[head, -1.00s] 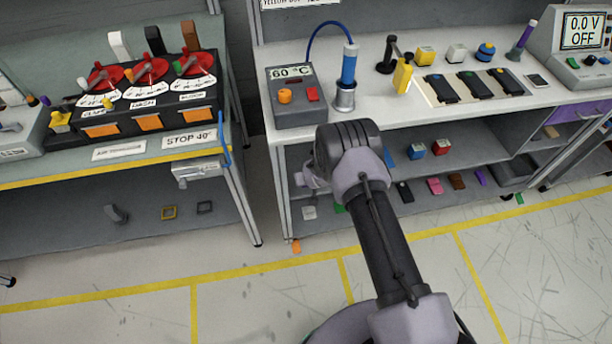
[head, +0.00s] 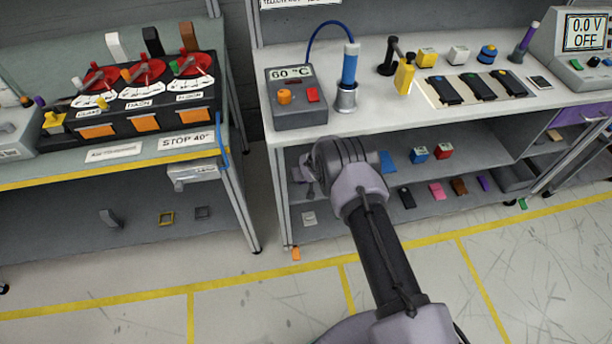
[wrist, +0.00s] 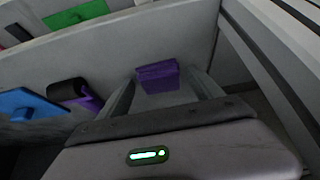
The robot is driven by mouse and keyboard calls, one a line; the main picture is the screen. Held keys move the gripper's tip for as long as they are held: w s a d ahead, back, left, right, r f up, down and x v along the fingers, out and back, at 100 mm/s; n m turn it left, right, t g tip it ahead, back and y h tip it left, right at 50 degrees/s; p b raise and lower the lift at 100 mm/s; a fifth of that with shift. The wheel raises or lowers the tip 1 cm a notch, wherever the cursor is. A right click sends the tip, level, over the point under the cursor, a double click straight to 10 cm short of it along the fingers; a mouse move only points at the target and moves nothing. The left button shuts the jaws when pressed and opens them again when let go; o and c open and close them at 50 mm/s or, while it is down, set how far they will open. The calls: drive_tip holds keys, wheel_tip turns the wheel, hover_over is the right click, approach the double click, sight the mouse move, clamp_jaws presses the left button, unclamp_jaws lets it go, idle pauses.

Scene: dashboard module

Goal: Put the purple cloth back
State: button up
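The purple cloth (wrist: 158,76) sits between my fingertips in the wrist view and fills the gap between them. My gripper (wrist: 160,85) looks shut on it, with the cloth clear of any surface that I can make out. In the head view my wrist hides most of my gripper and the cloth; my arm's end is in front of the left end of the right bench (head: 420,105). A small purple piece (head: 484,183) lies on that bench's lower shelf.
The lower shelf also holds black (head: 407,198), pink (head: 437,190) and brown (head: 459,186) pieces. A blue cube (head: 419,153) and a red cube (head: 443,151) stand on the middle shelf. An orange piece (head: 295,253) lies by the bench leg. The foreground floor is clear.

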drive_tip(key=shift+r+p, duration=0.3)
drive_tip(key=shift+p, duration=0.05)
drive_tip(key=p+v, duration=0.4)
drive_tip(key=v, duration=0.7)
drive_tip(key=shift+s+r, duration=0.2)
drive_tip(key=shift+r, duration=0.1)
drive_tip(key=shift+d, duration=0.1)
